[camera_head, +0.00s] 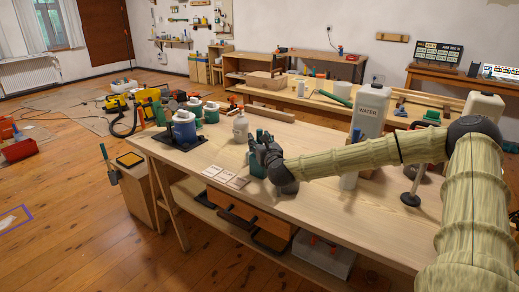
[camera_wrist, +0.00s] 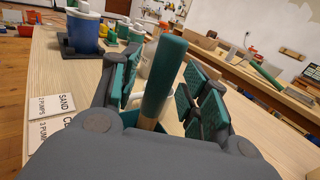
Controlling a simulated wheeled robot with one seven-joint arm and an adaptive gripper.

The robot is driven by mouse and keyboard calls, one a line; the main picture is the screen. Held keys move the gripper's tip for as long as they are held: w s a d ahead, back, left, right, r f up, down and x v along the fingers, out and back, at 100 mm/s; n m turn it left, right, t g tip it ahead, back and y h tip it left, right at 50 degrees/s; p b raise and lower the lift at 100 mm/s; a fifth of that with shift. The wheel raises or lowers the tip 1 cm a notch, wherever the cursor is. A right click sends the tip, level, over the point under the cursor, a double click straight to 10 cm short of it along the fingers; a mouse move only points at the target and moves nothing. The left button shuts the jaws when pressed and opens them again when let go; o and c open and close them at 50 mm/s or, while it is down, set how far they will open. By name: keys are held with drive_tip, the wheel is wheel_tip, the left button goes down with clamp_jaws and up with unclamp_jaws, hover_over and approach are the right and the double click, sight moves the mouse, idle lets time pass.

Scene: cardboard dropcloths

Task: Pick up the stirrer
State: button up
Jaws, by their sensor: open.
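The stirrer, with a green handle (camera_wrist: 165,70) and a pale wooden shaft, stands tilted between the fingers of my gripper (camera_wrist: 158,85) in the wrist view. The green finger pads are apart on either side of the handle, and gaps show. The shaft's lower end is hidden behind the gripper body; a green pot seems to be beneath it. In the head view my gripper (camera_head: 264,150) is over the near part of the workbench (camera_head: 330,220), beside a green pot (camera_head: 257,169) that it partly covers.
A white bottle (camera_head: 240,128) stands just behind my gripper. Cards (camera_head: 226,177) lie at the front edge. A tall WATER container (camera_head: 369,110) stands to the right, near my arm.

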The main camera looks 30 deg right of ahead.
clamp_jaws()
idle(0.3)
